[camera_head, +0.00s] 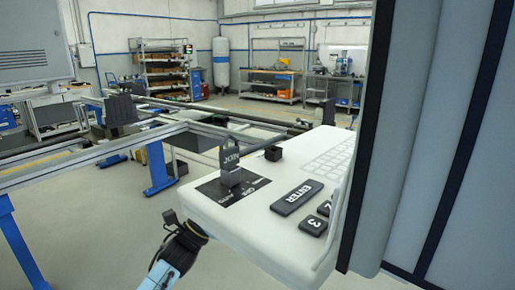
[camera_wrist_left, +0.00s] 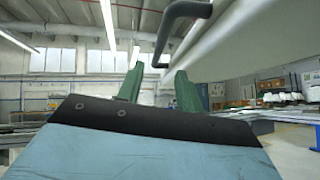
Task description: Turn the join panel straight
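The join panel (camera_head: 275,200) is a white console, seen at an angle in the head view. It carries a dark upright piece marked JOIN (camera_head: 230,158), a black label plate, and dark keys, one marked ENTER (camera_head: 297,197). My left gripper (camera_head: 170,216) is low beside the panel's left end. In the left wrist view, its two green fingers (camera_wrist_left: 159,82) stand apart with nothing between them. A dark bent bar (camera_wrist_left: 181,22) and a large white surface (camera_wrist_left: 255,45), probably the panel's underside, are above them. My right gripper is not in view.
A large grey upright body (camera_head: 425,140) with a black edge fills the right side and hides the panel's right part. A metal rail frame (camera_head: 75,166) on blue legs stands behind and left. Shelving (camera_head: 165,72) is far back. The floor at lower left is clear.

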